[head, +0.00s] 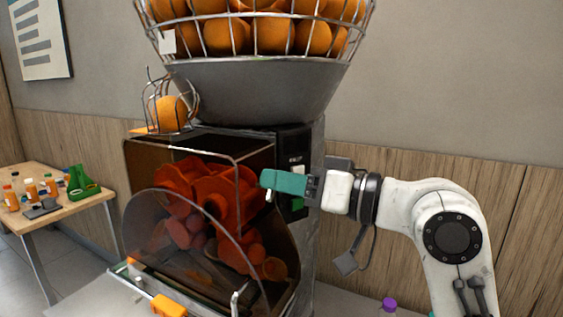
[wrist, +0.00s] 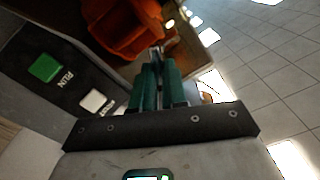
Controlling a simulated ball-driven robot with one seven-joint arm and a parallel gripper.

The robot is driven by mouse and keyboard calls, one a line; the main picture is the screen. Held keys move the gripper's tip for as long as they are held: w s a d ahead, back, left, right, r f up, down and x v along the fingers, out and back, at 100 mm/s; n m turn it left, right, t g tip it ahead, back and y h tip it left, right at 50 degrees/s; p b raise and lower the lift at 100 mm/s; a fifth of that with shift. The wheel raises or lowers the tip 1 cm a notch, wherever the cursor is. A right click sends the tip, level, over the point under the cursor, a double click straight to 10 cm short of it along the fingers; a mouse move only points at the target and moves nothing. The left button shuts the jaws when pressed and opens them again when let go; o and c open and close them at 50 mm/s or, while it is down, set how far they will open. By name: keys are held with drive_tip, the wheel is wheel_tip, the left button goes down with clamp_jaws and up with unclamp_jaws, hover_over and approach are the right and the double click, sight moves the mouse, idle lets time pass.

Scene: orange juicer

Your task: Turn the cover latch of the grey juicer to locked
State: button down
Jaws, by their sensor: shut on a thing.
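The grey juicer (head: 309,150) fills the middle of the head view, with a clear tinted cover (head: 190,240) over its red-orange pressing drums (head: 205,195). My gripper (head: 264,178) reaches in from the right, with its green fingertips at the cover's upper right edge. In the wrist view, my gripper's fingers (wrist: 157,68) are close together, shut on a small greyish piece at their tips, which seems to be the cover latch (wrist: 157,50). The fingers hide most of the latch, and I cannot tell its exact turn angle.
The juicer's dark panel has a green RUN button (wrist: 45,67) and a white button (wrist: 93,101), close beside my gripper. A wire basket of oranges (head: 262,35) is above. A side table (head: 95,197) with bottles stands left. A purple-capped bottle (head: 389,304) is below my arm.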

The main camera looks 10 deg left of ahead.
drive_tip(key=shift+w+d+f+m+p, duration=0.1)
drive_tip(key=shift+f+m+p, duration=0.1)
drive_tip(key=shift+m+p, duration=1.8)
drive_tip(key=shift+w+f+m+p, duration=0.15)
drive_tip(key=shift+m+p, duration=1.5)
drive_tip(key=shift+m, duration=0.6)
drive_tip(key=shift+w+d+f+m+p, duration=0.1)
drive_tip(key=shift+f+m+p, duration=0.1)
drive_tip(key=shift+m+p, duration=1.8)
drive_tip(key=shift+m, duration=0.25)
drive_tip(key=c, duration=1.2)
unclamp_jaws()
drive_tip(key=shift+o, duration=0.2)
drive_tip(key=b+v, duration=0.3)
drive_tip(key=v, duration=0.7)
drive_tip(key=shift+d+b, duration=0.35)
drive_tip(key=shift+s, duration=0.15)
